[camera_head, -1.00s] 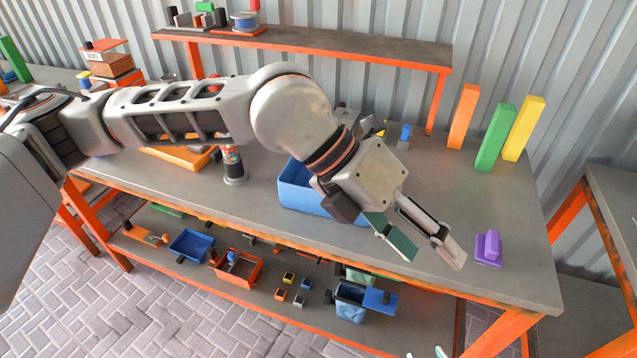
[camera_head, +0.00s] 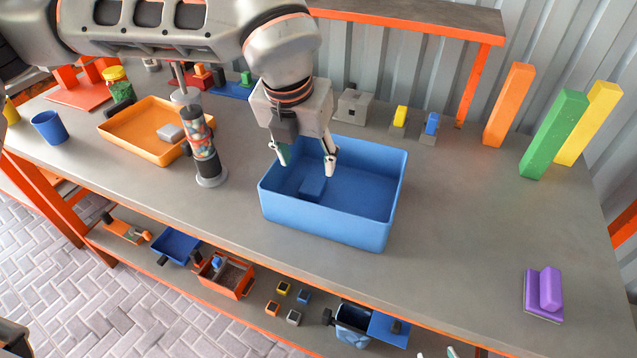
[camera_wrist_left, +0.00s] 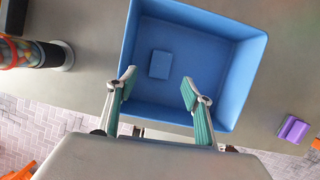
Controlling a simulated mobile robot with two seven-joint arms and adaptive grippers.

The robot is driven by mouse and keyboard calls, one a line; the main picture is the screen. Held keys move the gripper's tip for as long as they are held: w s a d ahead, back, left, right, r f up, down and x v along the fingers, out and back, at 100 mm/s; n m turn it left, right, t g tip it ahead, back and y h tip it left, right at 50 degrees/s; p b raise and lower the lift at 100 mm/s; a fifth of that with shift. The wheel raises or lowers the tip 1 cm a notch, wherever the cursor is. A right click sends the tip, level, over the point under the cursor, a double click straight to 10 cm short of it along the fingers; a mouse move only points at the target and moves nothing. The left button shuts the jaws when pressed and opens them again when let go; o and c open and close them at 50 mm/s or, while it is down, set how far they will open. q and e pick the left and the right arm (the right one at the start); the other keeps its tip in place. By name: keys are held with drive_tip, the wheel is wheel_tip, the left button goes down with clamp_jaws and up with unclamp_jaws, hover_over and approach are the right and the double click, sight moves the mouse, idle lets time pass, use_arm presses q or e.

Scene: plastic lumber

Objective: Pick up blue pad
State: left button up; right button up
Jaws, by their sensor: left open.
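The blue pad (camera_head: 312,187) lies flat on the floor of the blue bin (camera_head: 345,229), towards its left side. In the left wrist view the pad (camera_wrist_left: 161,65) shows as a small blue block inside the bin (camera_wrist_left: 244,85), ahead of the fingers. My left gripper (camera_head: 304,164) is open and empty, pointing down over the bin, above the pad. In the left wrist view its green-padded fingers (camera_wrist_left: 157,95) are wide apart, with nothing between them.
An orange tray (camera_head: 125,126) with a grey block stands at the left. A dark cylinder of coloured pieces (camera_head: 203,150) stands close to the bin's left wall. A purple block (camera_head: 545,292) lies at the right. The bench between bin and purple block is clear.

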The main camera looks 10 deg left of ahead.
sight(313, 184)
use_arm(q)
drive_tip(key=shift+w+f, duration=0.25)
drive_tip(key=shift+f, duration=0.45)
drive_tip(key=shift+x, duration=0.85)
drive_tip(key=b+x, duration=0.1)
drive_tip(key=x, duration=0.4)
drive_tip(key=shift+s+d+f, duration=0.1)
drive_tip(key=shift+d+f, duration=0.05)
drive_tip(key=shift+f, duration=0.1)
drive_tip(key=shift+r, duration=0.1)
drive_tip(key=c, duration=1.2)
